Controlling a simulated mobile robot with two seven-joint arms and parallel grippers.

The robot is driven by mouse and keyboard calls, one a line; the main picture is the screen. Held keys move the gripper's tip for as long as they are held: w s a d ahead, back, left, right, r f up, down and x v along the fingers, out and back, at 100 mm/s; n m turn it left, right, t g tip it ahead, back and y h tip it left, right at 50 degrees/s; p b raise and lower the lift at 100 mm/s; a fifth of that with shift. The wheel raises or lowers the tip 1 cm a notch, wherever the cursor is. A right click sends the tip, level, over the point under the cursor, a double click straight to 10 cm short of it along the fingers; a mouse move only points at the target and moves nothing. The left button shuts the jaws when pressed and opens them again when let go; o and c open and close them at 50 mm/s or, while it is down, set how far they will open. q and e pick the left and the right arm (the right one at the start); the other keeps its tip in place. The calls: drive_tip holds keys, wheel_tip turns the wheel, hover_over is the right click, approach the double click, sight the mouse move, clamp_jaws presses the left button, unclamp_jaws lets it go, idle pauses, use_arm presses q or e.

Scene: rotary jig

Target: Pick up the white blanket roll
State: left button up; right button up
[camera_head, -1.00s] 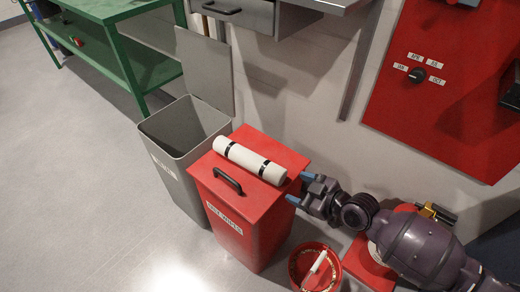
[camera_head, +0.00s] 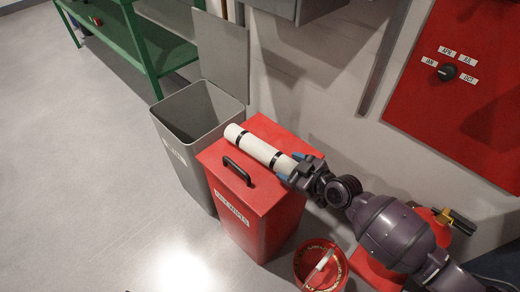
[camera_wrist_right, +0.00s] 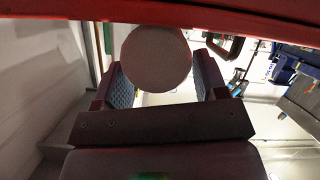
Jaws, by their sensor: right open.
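The white blanket roll (camera_head: 262,150) with two black straps lies on the red lid of the bin (camera_head: 262,185). My right gripper (camera_head: 291,167) is at the roll's right end, with its blue fingertips on either side of that end. In the right wrist view the roll's round end (camera_wrist_right: 156,58) shows between the two spread fingers. The jaws are open; whether a finger touches the roll I cannot tell. My left gripper is not in view.
A black handle (camera_head: 238,171) stands on the lid in front of the roll. An open grey bin (camera_head: 190,150) is to the left. A red bucket (camera_head: 320,268) stands below my right arm. A red panel (camera_head: 455,110) is on the wall.

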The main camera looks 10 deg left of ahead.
drive_tip(key=shift+x, duration=0.75)
drive_tip(key=shift+w+a+f, duration=0.25)
drive_tip(key=shift+w+a, duration=0.05)
drive_tip(key=shift+a, duration=0.1)
drive_tip(key=shift+r, duration=0.15)
drive_tip(key=c, duration=0.9)
